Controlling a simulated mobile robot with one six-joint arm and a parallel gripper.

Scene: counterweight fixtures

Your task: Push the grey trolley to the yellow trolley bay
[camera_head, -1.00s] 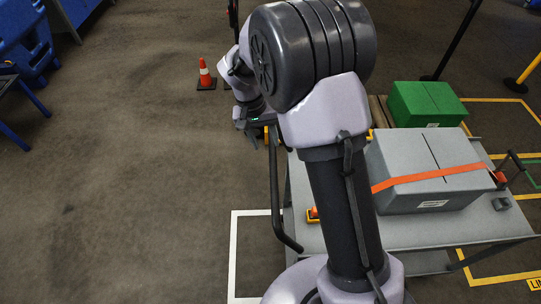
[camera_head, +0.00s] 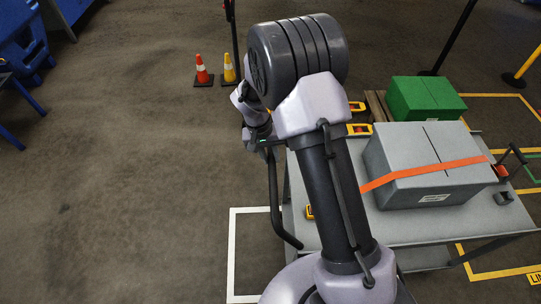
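The grey trolley (camera_head: 400,229) stands at the right, with a dark push handle (camera_head: 275,205) at its left end. A grey box (camera_head: 400,148) with an orange strap rests on its deck. My gripper (camera_head: 264,145) is at the upper end of the handle; its fingers are too small and partly hidden, so I cannot tell whether they grip the bar. My arm covers part of the deck's left side. Yellow floor lines (camera_head: 498,276) show beyond the trolley at the right; I cannot tell which outline is the yellow trolley bay.
A white floor outline (camera_head: 233,258) lies at the trolley's left end. A green box (camera_head: 425,99) sits on a pallet behind. An orange cone (camera_head: 203,72) and a yellow cone (camera_head: 229,70) stand by a dark post. Black and yellow posts are at upper right. The left floor is open.

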